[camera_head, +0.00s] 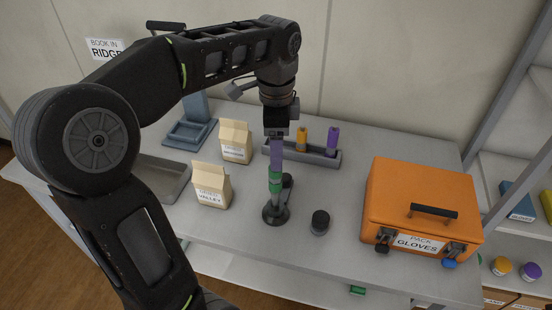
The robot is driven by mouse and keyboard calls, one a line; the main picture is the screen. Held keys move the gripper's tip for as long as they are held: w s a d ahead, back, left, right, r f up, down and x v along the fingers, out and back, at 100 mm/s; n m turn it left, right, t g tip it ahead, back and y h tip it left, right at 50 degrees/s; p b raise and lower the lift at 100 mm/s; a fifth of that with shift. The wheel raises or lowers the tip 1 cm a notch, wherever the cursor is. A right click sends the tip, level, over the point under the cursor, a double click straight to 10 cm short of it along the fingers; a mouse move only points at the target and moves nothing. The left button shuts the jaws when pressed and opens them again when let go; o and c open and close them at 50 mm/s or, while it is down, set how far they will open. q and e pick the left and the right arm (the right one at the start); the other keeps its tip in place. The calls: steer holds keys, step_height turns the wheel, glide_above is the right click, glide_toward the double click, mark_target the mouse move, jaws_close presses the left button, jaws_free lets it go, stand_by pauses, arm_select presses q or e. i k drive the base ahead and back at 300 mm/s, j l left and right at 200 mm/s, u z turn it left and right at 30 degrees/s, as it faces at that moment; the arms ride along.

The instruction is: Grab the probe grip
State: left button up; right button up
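A slim upright probe stands in the middle of the bench, with a purple grip (276,150) on top and green bands (275,183) lower down. Its lower end is at a dark round stand (276,213). My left gripper (278,130) points down right at the top of the purple grip and hides its upper end. I cannot tell whether the fingers are closed on it. My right gripper is not in view.
Behind the probe is a grey rack (318,157) with an orange piece (303,138) and a purple piece (332,137). Paper bags (211,187) stand left, and a black cap (320,221) and orange case (420,200) right. The bench front is clear.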

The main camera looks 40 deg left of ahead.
mark_target(320, 219)
steer(key=k, duration=1)
